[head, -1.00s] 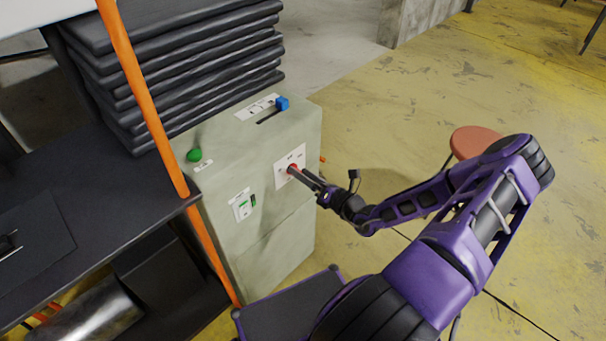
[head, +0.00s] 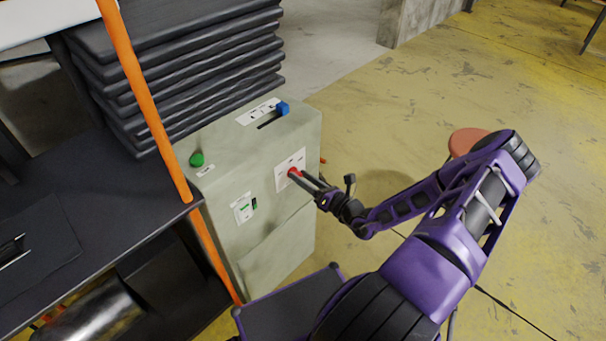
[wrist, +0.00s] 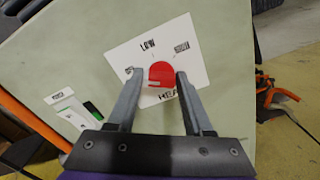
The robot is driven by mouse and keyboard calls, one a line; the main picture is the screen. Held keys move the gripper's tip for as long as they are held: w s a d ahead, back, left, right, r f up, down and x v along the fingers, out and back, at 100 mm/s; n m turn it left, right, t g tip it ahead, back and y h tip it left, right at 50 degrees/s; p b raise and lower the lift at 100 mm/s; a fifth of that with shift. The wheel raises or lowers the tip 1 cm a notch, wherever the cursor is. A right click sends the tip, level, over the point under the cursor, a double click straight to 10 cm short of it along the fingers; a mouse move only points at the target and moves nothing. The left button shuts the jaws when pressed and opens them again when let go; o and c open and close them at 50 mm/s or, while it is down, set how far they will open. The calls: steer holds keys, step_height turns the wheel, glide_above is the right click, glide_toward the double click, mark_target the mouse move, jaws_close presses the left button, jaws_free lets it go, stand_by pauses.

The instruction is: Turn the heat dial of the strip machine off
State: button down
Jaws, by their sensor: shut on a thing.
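The strip machine (head: 262,215) is a pale grey-green cabinet left of my arm in the head view. Its heat dial (wrist: 161,73) is a red knob on a white plate (wrist: 187,50) marked LOW, MEDIUM and HEAT; a label at the plate's left is partly hidden by a finger. The dial also shows in the head view (head: 293,171). A pale mark shows near the dial's lower left edge in the wrist view. My gripper (wrist: 158,77) has one finger on each side of the dial and is shut on it. The fingers are tilted relative to the plate.
The machine also carries a green button (head: 196,159), a blue slider knob (head: 283,108) and a green switch (head: 253,204). A dark bench (head: 90,200) with an orange post (head: 150,110) and stacked black slabs (head: 190,60) stand left. A red-topped stool (head: 465,140) stands right on open yellow floor.

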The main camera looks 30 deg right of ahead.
steer(key=shift+c, duration=1.5)
jaws_free()
steer(key=shift+s, duration=0.15)
steer(key=v, duration=1.7)
steer(key=shift+p, duration=0.35)
